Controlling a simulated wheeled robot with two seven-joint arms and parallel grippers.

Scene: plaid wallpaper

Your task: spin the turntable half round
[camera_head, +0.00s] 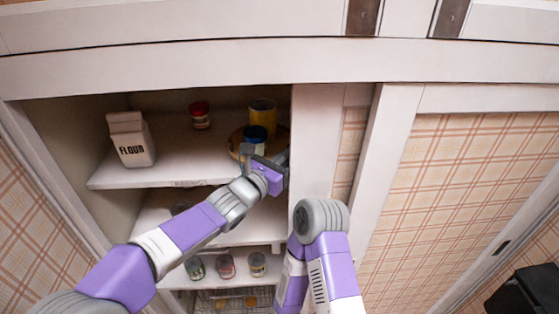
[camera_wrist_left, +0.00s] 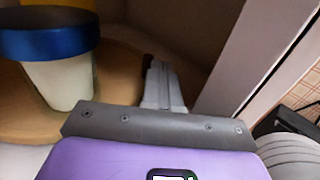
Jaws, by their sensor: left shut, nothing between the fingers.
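The turntable (camera_head: 235,143) is a round wooden disc on the upper cupboard shelf, at its right end. A yellow container (camera_head: 263,110) and a white jar with a blue lid (camera_head: 256,133) stand on it. In the left wrist view the turntable (camera_wrist_left: 120,75) fills the left, with the blue-lidded jar (camera_wrist_left: 65,80) close by. My left gripper (camera_head: 284,156) reaches in at the turntable's right front side. Its fingers (camera_wrist_left: 160,82) are together and empty, beside the disc's right edge; I cannot tell whether they touch it. My right gripper is out of view.
A flour bag (camera_head: 131,139) and a red-lidded jar (camera_head: 200,116) stand left on the same shelf. The cupboard's upright (camera_head: 316,135) is close to the right of my left gripper. Several jars (camera_head: 226,266) stand on a lower shelf.

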